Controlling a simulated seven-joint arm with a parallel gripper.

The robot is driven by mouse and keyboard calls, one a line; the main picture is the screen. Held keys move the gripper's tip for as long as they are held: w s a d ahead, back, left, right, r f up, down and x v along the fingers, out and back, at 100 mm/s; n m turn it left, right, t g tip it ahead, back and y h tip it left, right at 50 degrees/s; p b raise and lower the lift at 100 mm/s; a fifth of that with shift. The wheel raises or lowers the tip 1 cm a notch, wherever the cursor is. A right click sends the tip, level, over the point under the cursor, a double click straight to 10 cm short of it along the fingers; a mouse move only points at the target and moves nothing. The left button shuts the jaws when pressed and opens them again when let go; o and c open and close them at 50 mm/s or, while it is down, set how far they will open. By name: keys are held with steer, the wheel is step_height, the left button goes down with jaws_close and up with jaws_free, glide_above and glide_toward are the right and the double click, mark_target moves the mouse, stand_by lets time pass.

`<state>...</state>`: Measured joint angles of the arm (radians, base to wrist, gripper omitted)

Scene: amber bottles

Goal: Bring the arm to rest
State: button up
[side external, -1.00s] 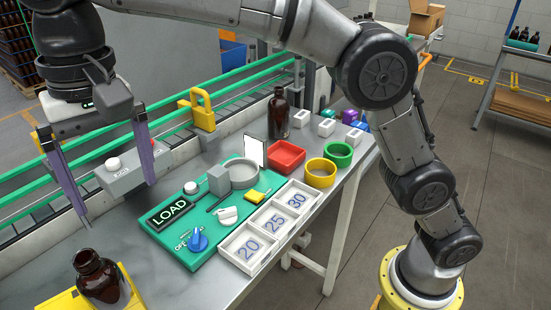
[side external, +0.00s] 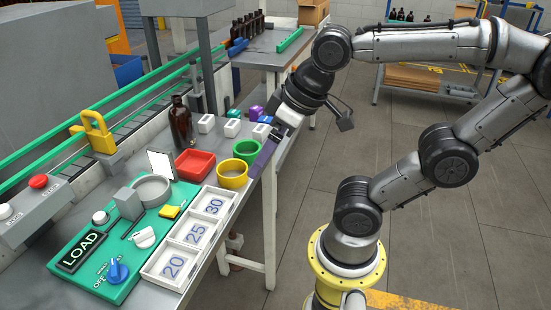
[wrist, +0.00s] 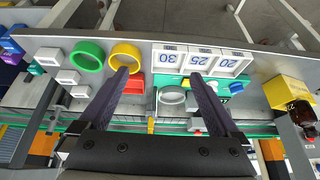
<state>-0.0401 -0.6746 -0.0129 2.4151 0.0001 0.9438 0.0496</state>
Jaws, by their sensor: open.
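My gripper (side external: 264,158) hangs at the right end of the workbench in the side external view, by the yellow and green rings. In the wrist view my gripper (wrist: 159,74) has its two purple fingers wide apart with nothing held between them. The bench lies beyond the fingers. An amber bottle (side external: 181,124) stands upright at the back of the bench, left of my gripper. Another dark bottle (wrist: 300,112) shows beside a yellow block (wrist: 288,91) at the right of the wrist view.
The green LOAD board (side external: 122,286) carries a blue knob (side external: 118,270). A white tray numbered 20, 25, 30 (side external: 153,279), a red tray (side external: 195,163), a yellow ring (side external: 232,176) and a green ring (side external: 247,150) are beside it.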

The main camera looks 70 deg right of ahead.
steer(key=shift+s+d+f, duration=0.2)
steer(key=shift+s+f, duration=0.25)
steer(key=shift+f, duration=0.05)
steer(key=shift+s+d+f, duration=0.15)
steer(key=shift+s+f, duration=0.25)
steer(key=shift+f, duration=0.1)
stand_by(0.6)
